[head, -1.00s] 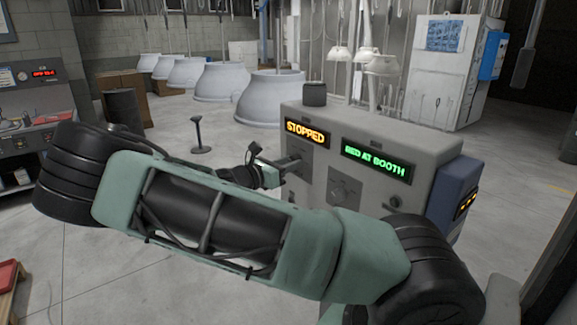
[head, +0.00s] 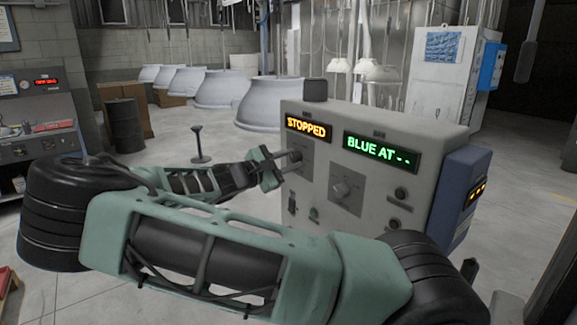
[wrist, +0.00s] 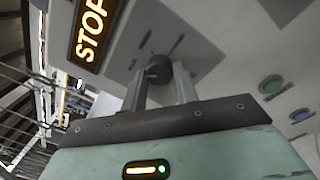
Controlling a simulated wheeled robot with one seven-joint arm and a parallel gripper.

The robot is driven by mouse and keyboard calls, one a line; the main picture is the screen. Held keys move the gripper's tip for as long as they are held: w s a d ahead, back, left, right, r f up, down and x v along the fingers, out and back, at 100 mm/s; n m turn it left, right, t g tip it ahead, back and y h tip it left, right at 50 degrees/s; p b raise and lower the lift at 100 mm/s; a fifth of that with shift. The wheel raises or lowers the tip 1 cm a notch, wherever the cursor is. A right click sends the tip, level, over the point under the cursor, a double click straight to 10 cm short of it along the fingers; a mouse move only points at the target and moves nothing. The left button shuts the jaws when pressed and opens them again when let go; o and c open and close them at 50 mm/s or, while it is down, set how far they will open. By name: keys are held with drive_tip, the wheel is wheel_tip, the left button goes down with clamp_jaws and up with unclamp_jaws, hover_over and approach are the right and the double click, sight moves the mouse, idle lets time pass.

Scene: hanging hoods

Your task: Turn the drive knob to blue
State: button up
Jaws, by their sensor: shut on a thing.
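The grey control box stands in the middle of the head view. A dark knob (head: 296,156), apparently the drive knob, sits below its orange display (head: 308,127), which reads STOPPED. My gripper (head: 282,163) reaches it from the left. In the wrist view my gripper (wrist: 160,88) has its two fingers shut on either side of the same knob (wrist: 158,67), with short marks on the panel around it. The green display (head: 380,152) reads BLUE AT - -. Which mark the held knob points to is unclear.
My arm crosses the front of the head view. A black drum (head: 125,124) stands farther left.

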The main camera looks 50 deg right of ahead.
drive_tip(key=shift+m, duration=0.6)
drive_tip(key=o, duration=1)
drive_tip(key=shift+c, duration=0.2)
drive_tip(key=shift+a, duration=0.1)
drive_tip(key=b+v, duration=0.6)
drive_tip(key=v, duration=1.1)
drive_tip(key=shift+w+a+f, duration=0.1)
drive_tip(key=shift+a, duration=0.05)
